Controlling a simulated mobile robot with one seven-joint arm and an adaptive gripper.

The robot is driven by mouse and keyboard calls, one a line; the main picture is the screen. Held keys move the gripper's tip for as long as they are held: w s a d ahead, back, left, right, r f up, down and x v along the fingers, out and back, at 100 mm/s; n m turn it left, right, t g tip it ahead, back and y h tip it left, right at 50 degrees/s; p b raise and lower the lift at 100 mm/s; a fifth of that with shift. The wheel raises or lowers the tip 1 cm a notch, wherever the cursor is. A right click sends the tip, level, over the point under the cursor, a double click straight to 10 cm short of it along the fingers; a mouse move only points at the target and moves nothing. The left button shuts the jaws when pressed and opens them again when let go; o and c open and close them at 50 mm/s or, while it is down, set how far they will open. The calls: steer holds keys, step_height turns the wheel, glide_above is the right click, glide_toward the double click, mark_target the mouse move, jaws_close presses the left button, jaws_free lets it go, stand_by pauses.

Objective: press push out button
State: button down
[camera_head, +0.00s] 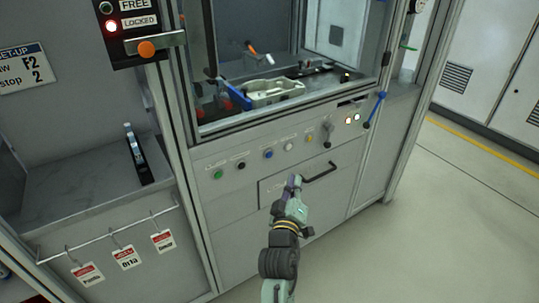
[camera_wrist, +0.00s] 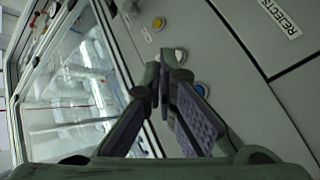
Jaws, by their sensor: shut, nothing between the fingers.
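A row of push buttons runs along the sloped grey panel below the machine window: green (camera_head: 218,174), black (camera_head: 241,165), blue (camera_head: 267,154), white (camera_head: 289,146) and yellow (camera_head: 308,139). Their labels are too small to read, so I cannot tell which one is push out. In the wrist view the yellow button (camera_wrist: 159,24), the white button (camera_wrist: 180,55) and the blue button (camera_wrist: 201,88) show beyond the fingers. My gripper (camera_head: 294,182) is shut and empty, in front of the panel, below the white button in the picture. In the wrist view its fingertips (camera_wrist: 164,72) appear near the white button; contact is not visible.
A drawer with a black handle (camera_head: 320,172) is below the buttons, close to my gripper. A lever switch (camera_head: 327,129) and a blue-handled lever (camera_head: 375,108) are to the right. A REJECTS label (camera_wrist: 280,16) marks the front. Open floor (camera_head: 455,215) lies right.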

mark_target(269, 155)
steer(key=shift+a, duration=0.1)
steer(key=w+a+b, duration=0.3)
steer(key=w+a, duration=0.2)
steer(key=w, duration=0.2)
steer(key=shift+w+a, duration=0.1)
steer(key=shift+w, duration=0.05)
stand_by(1.5)
steer(key=shift+w+a, duration=0.2)
steer(key=shift+w, duration=0.05)
